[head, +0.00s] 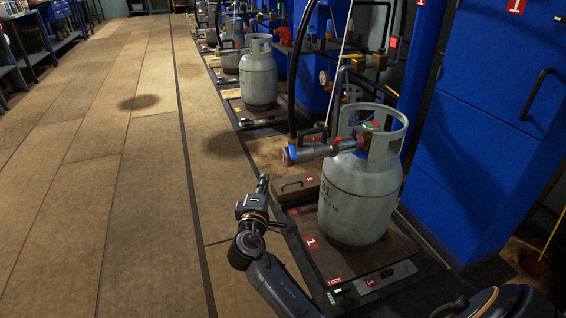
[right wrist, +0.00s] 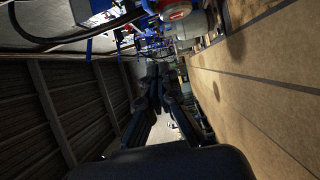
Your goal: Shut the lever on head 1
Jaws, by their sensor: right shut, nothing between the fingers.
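The filling head (head: 325,149), a grey tube with red and blue ends, sits at the valve of the grey gas cylinder (head: 355,205) on the nearest scale. A dark, bent handle (head: 313,131), which looks like its lever, stands above the tube; I cannot tell whether it is open or shut. My right gripper (head: 263,182) is shut and empty, below and left of the head, apart from it. In the right wrist view its fingers (right wrist: 158,75) are together, and a red round end (right wrist: 176,10) shows at the top. My left gripper is not in view.
The scale (head: 311,265) carries red "1" labels. A brown box (head: 294,187) lies beside the cylinder. A black hose (head: 298,80) hangs behind the head. A blue cabinet (head: 490,130) stands at right. Another cylinder (head: 258,78) stands farther back. The left floor (head: 110,200) is clear.

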